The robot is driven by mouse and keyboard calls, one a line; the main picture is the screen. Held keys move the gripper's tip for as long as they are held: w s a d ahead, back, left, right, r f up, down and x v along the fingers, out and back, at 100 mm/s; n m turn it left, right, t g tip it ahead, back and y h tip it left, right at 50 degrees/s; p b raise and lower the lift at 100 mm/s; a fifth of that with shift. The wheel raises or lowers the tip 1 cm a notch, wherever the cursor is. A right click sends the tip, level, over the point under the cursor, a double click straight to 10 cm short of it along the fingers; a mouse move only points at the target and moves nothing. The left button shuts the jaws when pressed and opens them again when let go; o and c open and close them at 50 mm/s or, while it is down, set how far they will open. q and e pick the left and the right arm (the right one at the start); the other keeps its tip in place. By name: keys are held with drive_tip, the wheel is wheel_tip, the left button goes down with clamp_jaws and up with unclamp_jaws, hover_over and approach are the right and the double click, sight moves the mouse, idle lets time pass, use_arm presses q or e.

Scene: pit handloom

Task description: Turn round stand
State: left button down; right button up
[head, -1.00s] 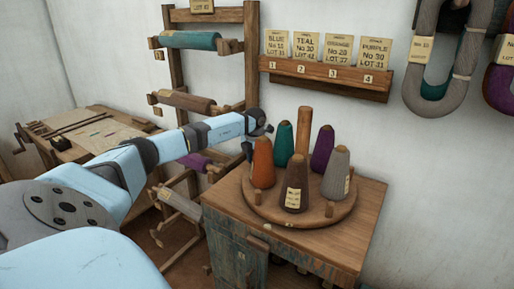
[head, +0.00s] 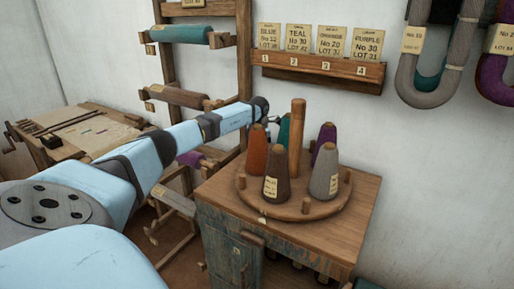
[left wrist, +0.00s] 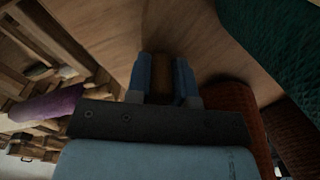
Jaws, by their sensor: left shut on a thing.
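The round wooden stand (head: 290,210) sits on a small cabinet and carries brown (head: 270,181), grey (head: 325,172), purple (head: 326,139), orange (head: 256,153) and teal (head: 284,132) yarn cones around a tall centre post (head: 297,135). Short pegs (head: 306,205) stand along its rim. My left arm reaches to the stand's back left side, behind the orange cone, where the fingertips are hidden in the head view. In the left wrist view my left gripper (left wrist: 164,76) is shut on a brown wooden peg (left wrist: 163,68), close to the orange cone (left wrist: 230,100) and teal cone (left wrist: 280,45).
The cabinet (head: 355,210) has bare top at its right. A rack with yarn rolls (head: 180,34) stands behind my left arm. A wall shelf (head: 318,75) holds numbered cards, with skeins (head: 411,92) hanging to its right. A worktable (head: 100,130) is at far left.

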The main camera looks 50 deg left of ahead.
idle(0.4)
use_arm(q)
drive_tip(key=c, duration=1)
unclamp_jaws()
drive_tip(key=shift+r, duration=0.1)
wheel_tip(320, 180, up, 14)
drive_tip(key=shift+s+f, duration=0.1)
drive_tip(key=shift+f, duration=0.15)
